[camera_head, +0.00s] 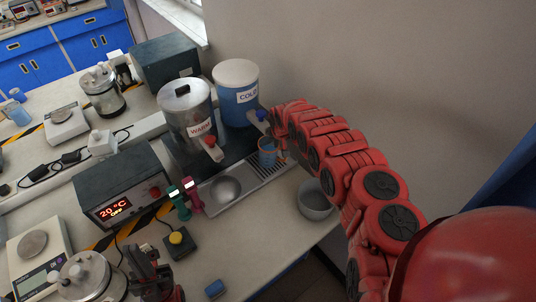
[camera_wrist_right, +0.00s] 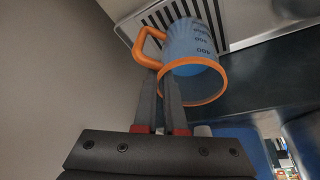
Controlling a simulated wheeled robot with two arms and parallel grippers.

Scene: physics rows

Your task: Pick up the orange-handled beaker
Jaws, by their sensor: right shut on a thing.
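The beaker (camera_head: 266,156) is blue with an orange rim and handle. In the head view it is at the slotted end of the metal drip tray, below the taps. It also shows in the right wrist view (camera_wrist_right: 190,45), with its printed marks and open rim facing the camera. I cannot tell whether the beaker's base touches the grate. My left gripper (camera_head: 151,272) is at the lower left, far from the beaker; its jaws are unclear.
A grey bowl (camera_head: 314,203) sits right of the tray, near my right arm. A heater box (camera_head: 121,183), tubes and a yellow button (camera_head: 177,239) crowd the left.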

